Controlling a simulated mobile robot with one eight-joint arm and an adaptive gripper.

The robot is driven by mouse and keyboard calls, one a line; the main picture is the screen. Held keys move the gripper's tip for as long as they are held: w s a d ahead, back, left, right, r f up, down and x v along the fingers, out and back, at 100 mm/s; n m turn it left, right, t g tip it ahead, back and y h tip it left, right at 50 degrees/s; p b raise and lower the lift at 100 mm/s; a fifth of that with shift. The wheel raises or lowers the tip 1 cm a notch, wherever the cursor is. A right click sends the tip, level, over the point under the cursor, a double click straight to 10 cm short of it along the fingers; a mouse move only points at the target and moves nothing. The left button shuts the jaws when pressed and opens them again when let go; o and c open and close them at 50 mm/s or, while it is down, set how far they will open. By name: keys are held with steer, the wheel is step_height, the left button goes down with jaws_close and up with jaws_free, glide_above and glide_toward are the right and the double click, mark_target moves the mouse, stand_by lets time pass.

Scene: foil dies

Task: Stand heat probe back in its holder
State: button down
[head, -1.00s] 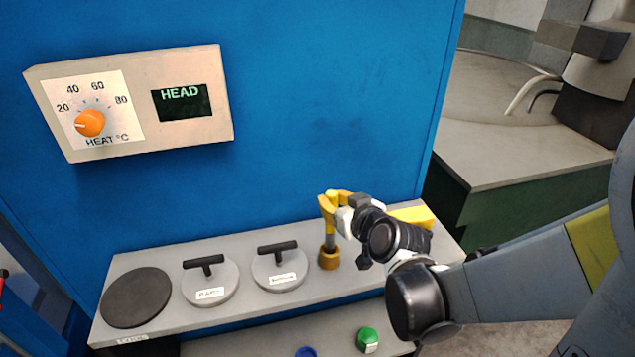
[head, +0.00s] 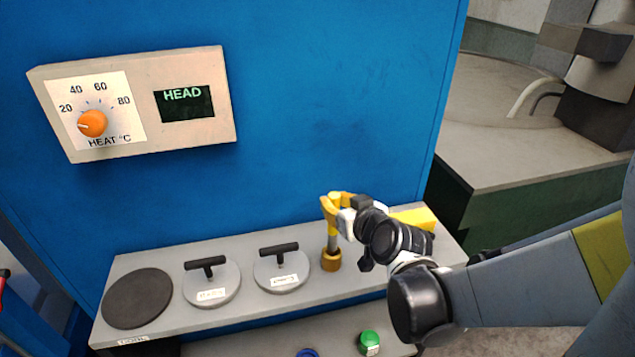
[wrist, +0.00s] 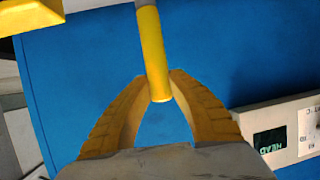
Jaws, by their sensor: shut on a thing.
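The heat probe (wrist: 152,50) has a yellow handle and a grey metal shaft. In the wrist view its handle end lies between the two yellow fingertips of my gripper (wrist: 156,85). In the head view my gripper (head: 338,203) is at the top of the probe (head: 333,236), which stands about upright. The holder (head: 331,261) is a small brown-gold cup on the grey shelf. The probe's lower end meets the holder's mouth and appears to be inside it; the tip is hidden.
Two grey dies with black handles (head: 208,268) (head: 279,256) and a dark round plate (head: 138,297) stand left on the shelf (head: 240,308). A yellow block (head: 414,217) is behind my wrist. The panel with orange dial (head: 92,123) is on the blue wall. A green-capped item (head: 369,342) sits lower.

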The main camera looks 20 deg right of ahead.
mark_target(334, 234)
steer(key=shift+f+b, duration=3.1)
steer(key=c, duration=1.3)
jaws_free()
steer(key=shift+r, duration=0.1)
steer(key=shift+o, duration=0.2)
steer(key=v, duration=1.2)
